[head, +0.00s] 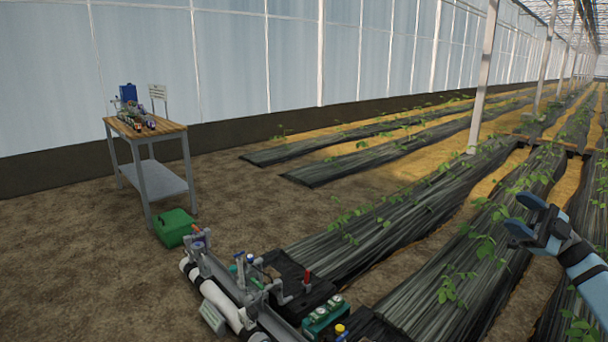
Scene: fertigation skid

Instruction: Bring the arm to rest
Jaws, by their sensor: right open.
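My right gripper (534,222) is at the right edge of the head view, on a blue and grey arm. It is raised in the air over the planted rows, with its jaws open and nothing between them. It is well apart from the fertigation skid (250,290), which stands at the bottom middle with grey pipes, valves, a red handle and green parts. My left gripper is not in view.
A wooden-topped bench (147,130) with small items stands at the left. A green box (174,227) sits on the soil by it. Black-covered plant rows (375,225) run to the back right. A white post (483,75) stands among them. Bare soil lies between bench and rows.

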